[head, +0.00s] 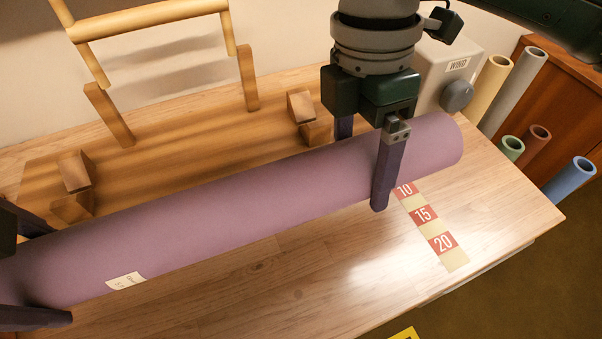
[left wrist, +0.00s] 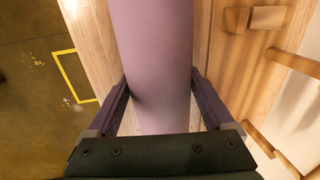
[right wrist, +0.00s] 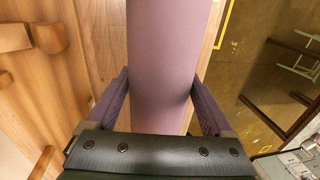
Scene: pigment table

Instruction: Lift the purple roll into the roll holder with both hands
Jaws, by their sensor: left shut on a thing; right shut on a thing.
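The purple roll (head: 230,205) lies lengthwise along the table, slanting from the lower left to the upper right in the head view. My right gripper (head: 362,165) is shut on the roll near its right end, one finger on each side. My left gripper (head: 30,270) is shut around the roll near its left end, partly cut off by the frame edge. Both wrist views show the roll between the fingers, in the left (left wrist: 152,60) and the right (right wrist: 165,60). The wooden roll holder (head: 190,140), with angled blocks (head: 75,172) and (head: 302,106), stands behind the roll.
Several coloured tubes (head: 520,85) stand beyond the table's right end. A numbered strip (head: 425,216) lies on the table (head: 330,270), whose front is clear. A wooden frame (head: 150,22) rises behind the holder.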

